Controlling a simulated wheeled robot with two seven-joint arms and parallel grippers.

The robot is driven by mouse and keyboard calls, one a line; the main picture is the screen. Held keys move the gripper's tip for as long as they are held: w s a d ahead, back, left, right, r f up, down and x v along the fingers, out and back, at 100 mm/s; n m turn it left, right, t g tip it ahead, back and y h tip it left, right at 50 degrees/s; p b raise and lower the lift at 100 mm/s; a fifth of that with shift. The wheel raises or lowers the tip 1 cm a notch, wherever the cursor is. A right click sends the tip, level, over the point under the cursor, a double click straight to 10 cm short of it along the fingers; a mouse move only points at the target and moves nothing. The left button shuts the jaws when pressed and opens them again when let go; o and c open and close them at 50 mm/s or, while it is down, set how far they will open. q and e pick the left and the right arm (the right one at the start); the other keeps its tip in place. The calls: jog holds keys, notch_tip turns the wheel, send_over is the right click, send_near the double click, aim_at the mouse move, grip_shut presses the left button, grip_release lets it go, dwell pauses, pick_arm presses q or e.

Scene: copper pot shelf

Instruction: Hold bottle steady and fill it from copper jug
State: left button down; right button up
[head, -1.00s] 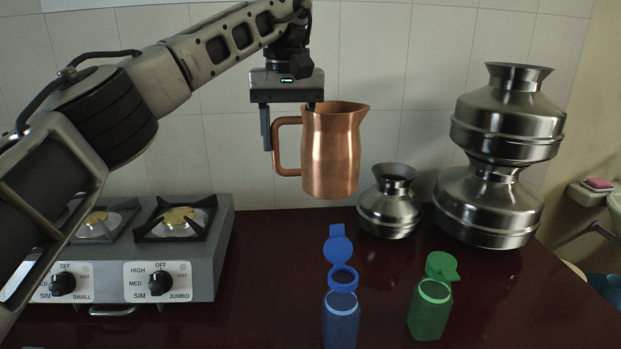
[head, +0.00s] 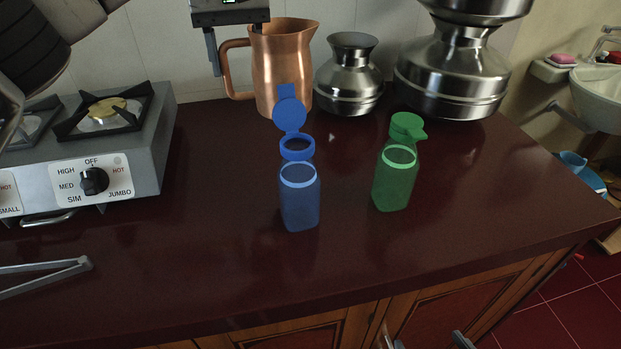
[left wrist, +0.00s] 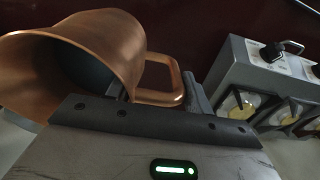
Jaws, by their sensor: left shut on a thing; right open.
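The copper jug (head: 283,72) hangs from my left gripper (head: 236,45) behind the blue bottle, near the back of the counter. It looks upright; I cannot tell if its base touches the counter. In the left wrist view the jug (left wrist: 95,50) has one finger inside its mouth and the other beyond the handle; its contents do not show. The blue bottle (head: 300,207) stands upright with its lid flipped up, overlapping the jug's lower part. A green bottle (head: 394,187), also open, stands to its right. My right gripper (head: 425,341) shows only fingertips, spread and empty, at the bottom edge.
A gas stove (head: 150,140) stands on the left. A small steel pot (head: 349,80) and large stacked steel pots (head: 452,75) stand at the back right. The dark red counter (head: 220,270) is clear in front of the bottles. A sink (head: 595,98) is beyond its right end.

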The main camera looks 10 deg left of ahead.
jog(key=w+d+r+n+t+h, duration=0.25)
jog(key=w+d+r+n, duration=0.25)
jog(key=r, duration=0.5)
jog(key=w+d+r+n+t+h, duration=0.1)
jog(key=w+d+r+n+t, duration=0.4)
jog(key=r, duration=0.5)
jog(key=n+g+y, duration=0.7)
jog(key=n, duration=2.2)
send_near(299, 184)
notch_tip(299, 184, down, 3)
jog(key=w, duration=0.2)
jog(key=x, duration=1.1)
jog(key=shift+w+a+r, duration=0.1)
jog(key=shift+a+r, duration=0.05)
jog(key=shift+r, duration=0.1)
jog(key=c, duration=1.1)
